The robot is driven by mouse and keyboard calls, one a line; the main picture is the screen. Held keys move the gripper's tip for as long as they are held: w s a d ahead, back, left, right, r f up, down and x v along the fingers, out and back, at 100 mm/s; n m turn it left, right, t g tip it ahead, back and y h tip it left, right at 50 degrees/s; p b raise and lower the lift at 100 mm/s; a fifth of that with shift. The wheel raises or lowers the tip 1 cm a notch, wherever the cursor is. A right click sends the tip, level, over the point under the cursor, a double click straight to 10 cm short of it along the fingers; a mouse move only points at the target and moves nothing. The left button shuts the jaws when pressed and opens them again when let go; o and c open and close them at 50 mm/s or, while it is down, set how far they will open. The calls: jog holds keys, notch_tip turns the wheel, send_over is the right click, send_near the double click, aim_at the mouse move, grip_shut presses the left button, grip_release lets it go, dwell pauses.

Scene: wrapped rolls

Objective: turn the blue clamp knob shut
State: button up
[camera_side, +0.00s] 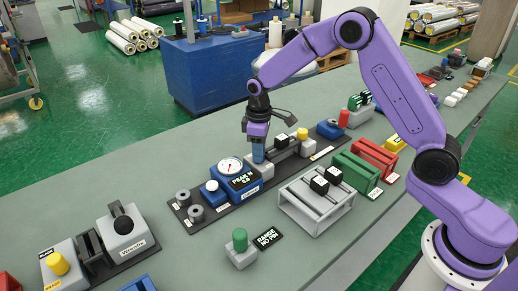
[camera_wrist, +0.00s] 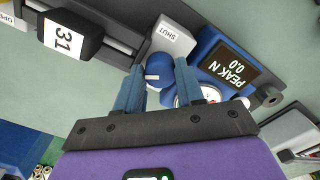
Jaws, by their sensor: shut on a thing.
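The blue clamp knob (camera_side: 258,154) stands on a light grey block of the tester on the bench, just below my gripper (camera_side: 258,145). In the wrist view the knob (camera_wrist: 159,67) has a white pointer line, and a "SHUT" label (camera_wrist: 173,36) shows on the grey block (camera_wrist: 184,46) beside it. My gripper (camera_wrist: 159,75) has its two blue fingers on either side of the knob, shut on it. The fingers hide part of the knob's sides.
The blue gauge unit (camera_side: 211,197) with a dial and a display (camera_wrist: 236,62) reading "PEAK N 0.0" is close beside the knob. A grey rack (camera_side: 308,213) stands in front.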

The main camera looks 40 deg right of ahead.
jog(key=m, duration=0.6)
jog(key=shift+m, duration=0.3)
jog(key=m, duration=0.5)
jog(key=shift+a+r, duration=0.1)
jog(key=shift+m, duration=0.3)
jog(key=o, duration=1)
jog(key=shift+o, duration=0.2)
jog(key=shift+r, duration=0.1)
notch_tip(320, 180, up, 17)
